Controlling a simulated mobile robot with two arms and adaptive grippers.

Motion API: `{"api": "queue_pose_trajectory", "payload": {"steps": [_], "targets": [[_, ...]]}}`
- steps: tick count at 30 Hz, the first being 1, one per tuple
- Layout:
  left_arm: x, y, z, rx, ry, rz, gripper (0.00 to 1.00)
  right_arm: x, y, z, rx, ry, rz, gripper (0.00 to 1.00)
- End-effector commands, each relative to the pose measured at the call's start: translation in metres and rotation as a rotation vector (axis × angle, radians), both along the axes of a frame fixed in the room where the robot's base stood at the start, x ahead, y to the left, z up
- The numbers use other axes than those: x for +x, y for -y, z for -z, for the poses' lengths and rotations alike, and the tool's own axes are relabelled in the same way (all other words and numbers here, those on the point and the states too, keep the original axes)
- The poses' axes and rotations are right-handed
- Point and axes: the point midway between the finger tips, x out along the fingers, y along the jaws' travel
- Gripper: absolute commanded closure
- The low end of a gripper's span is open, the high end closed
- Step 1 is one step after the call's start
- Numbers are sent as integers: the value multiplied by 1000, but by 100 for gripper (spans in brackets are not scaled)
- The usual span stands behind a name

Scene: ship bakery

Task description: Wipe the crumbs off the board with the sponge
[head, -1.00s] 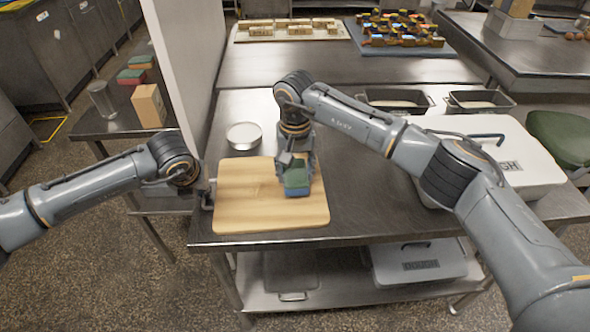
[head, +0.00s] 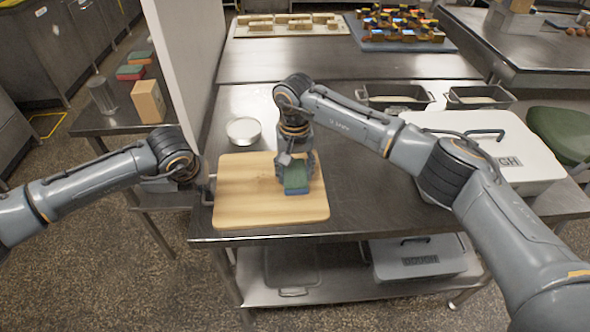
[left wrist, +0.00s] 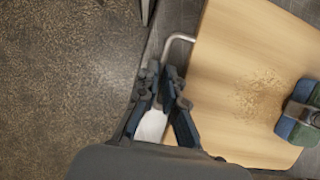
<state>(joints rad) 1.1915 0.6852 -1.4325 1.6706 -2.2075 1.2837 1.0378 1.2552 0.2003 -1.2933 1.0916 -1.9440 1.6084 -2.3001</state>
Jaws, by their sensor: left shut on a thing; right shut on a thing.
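The wooden board (head: 250,208) lies flat at the front left of the steel table. My right gripper (head: 294,163) is shut on the green and blue sponge (head: 296,180), over the board's right part; whether the sponge touches the wood is unclear. In the left wrist view the sponge (left wrist: 300,113) is at the right edge. A patch of brown crumbs (left wrist: 260,95) lies on the board (left wrist: 230,50) to the left of the sponge. My left gripper (left wrist: 165,80) is shut on the metal handle (left wrist: 176,42) at the board's left edge.
A metal bowl (head: 243,131) stands just behind the board. A large white lidded container (head: 490,150) and two dark pans (head: 395,98) are to the right. A thin white partition (head: 185,65) rises at the table's left. Bare tabletop lies right of the board.

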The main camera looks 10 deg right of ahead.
Motion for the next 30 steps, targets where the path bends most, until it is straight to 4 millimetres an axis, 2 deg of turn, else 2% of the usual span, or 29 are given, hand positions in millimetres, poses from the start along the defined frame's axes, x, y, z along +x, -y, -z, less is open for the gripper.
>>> {"api": "queue_pose_trajectory", "payload": {"steps": [24,30], "targets": [[0,1,-1,-2,2,2,100,1,-59,3,3,-1,-3,72],[0,2,-2,-5,3,4,100,1,-66,4,4,-2,-3,72]]}}
